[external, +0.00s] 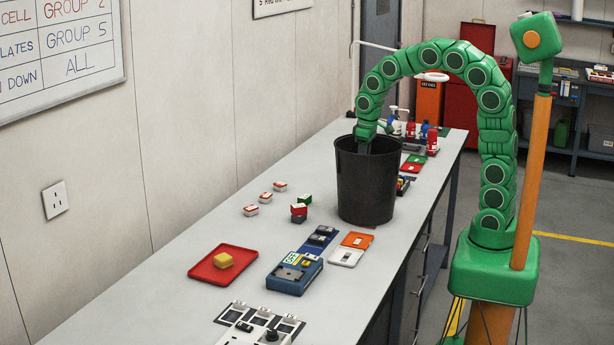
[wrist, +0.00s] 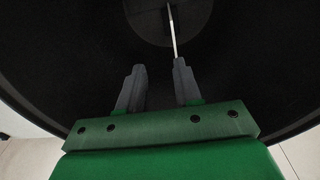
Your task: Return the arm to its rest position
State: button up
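My arm (external: 495,130) is a green segmented chain that rises from its green base, arches over and bends down to the bench. My gripper (wrist: 158,78) points down into the black bin (external: 366,190), which stands on the bench. In the wrist view the two dark fingers are apart with nothing between them, and the dark inside of the bin (wrist: 60,70) surrounds them. A thin pale strip (wrist: 172,30) shows beyond the right finger; I cannot tell what it is. In the external view the fingertips are hidden by the bin's rim.
The wall is at the left.

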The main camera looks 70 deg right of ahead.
jog(key=s+d+r+t+h, duration=0.1)
jog(key=s+d+r+t, duration=0.35)
jog(key=r, duration=0.45)
jog(key=s+d+r+m+g, duration=0.2)
jog(key=s+d+m, duration=0.15)
jog(key=s, duration=0.55)
jog(key=s+a+f+n+g, duration=0.1)
jog(key=s+a+f+g, duration=0.1)
jog(key=s+a+f, duration=0.2)
jog(key=s+a+f+n+g+y, duration=0.1)
jog(key=s+a+f+n+g, duration=0.1)
jog(key=s+a+f, duration=0.3)
jog(key=s+a+g, duration=0.1)
jog(key=s+a, duration=0.3)
jog(key=s, duration=0.5)
jog(key=shift+a+f, duration=0.25)
jog(key=shift+a, duration=0.1)
jog(key=shift+n, duration=0.25)
